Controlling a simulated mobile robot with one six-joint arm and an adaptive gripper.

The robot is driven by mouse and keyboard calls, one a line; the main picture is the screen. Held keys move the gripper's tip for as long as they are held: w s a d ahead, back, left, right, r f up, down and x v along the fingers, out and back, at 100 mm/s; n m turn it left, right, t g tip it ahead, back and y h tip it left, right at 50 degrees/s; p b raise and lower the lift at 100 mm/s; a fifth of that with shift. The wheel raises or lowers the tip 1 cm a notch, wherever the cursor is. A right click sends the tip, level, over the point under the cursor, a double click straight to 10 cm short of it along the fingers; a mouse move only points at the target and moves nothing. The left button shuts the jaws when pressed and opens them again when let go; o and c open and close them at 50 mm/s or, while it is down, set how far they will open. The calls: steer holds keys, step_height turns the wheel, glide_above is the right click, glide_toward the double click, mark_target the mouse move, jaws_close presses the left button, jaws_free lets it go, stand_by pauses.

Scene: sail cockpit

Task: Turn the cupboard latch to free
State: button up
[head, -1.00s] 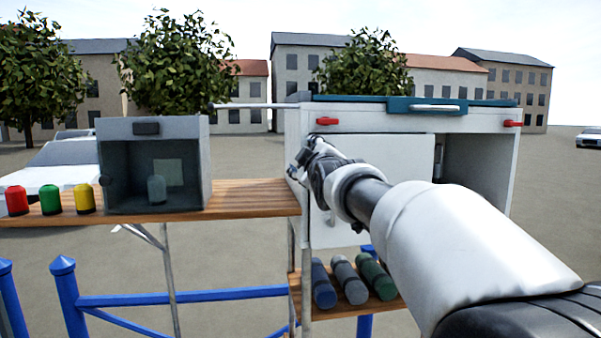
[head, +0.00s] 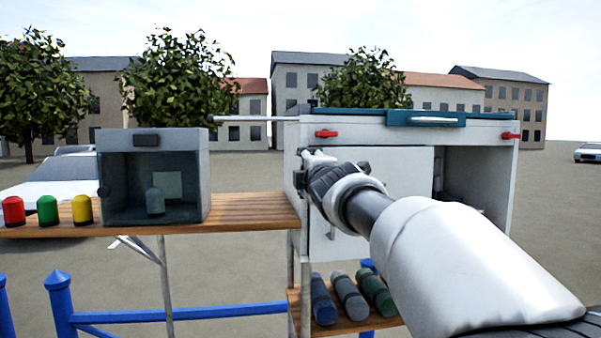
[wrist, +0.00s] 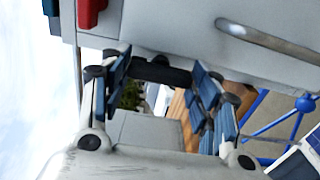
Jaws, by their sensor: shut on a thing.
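The cupboard (head: 385,160) is a pale box with a white sliding or hinged front panel. A dark bar, apparently the latch (wrist: 160,70), spans between my fingertips in the wrist view. In the head view a dark piece, likely the same latch (head: 298,181), shows at the cupboard's left front edge, mostly behind my gripper. My gripper (head: 312,162) is at that edge, in front of the panel's upper left. It also shows in the wrist view (wrist: 163,76), its blue-padded fingers shut on the dark bar from either side. The latch's exact angle cannot be told.
Red catches (head: 326,133) sit under the teal lid (head: 360,113). A grey open box (head: 205,165) stands on the wooden shelf (head: 250,206) at left, beside red, green and yellow pieces. Several cylinders lie on the lower shelf (head: 293,305). Blue rails (head: 150,315) run below.

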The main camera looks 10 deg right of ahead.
stand_by(0.4)
steer(key=o, duration=1)
steer(key=shift+o, duration=0.2)
steer(key=shift+s, duration=0.1)
steer(key=s, duration=1.1)
steer(key=shift+s, duration=0.35)
steer(key=shift+s+f, duration=0.1)
